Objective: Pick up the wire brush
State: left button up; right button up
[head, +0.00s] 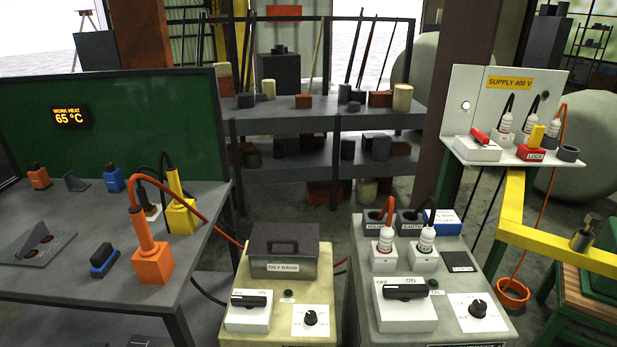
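A small blue block with a dark, rounded upper part (104,260) lies on the grey bench (75,290) at the left. It looks most like a brush, but its bristles are too small to tell. It stands apart from the orange block-shaped holder (153,264) to its right. Neither of my grippers shows in the head view, and nothing is seen holding the brush-like thing.
A yellow holder (181,215), a blue holder (114,180) and an orange holder (39,177) stand on the bench. An orange cable (190,205) arcs over its right side. Two cabinets with switches (248,311) (403,306) stand right of it.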

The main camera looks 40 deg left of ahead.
aim_at(105, 256)
jog(key=u, duration=2.4)
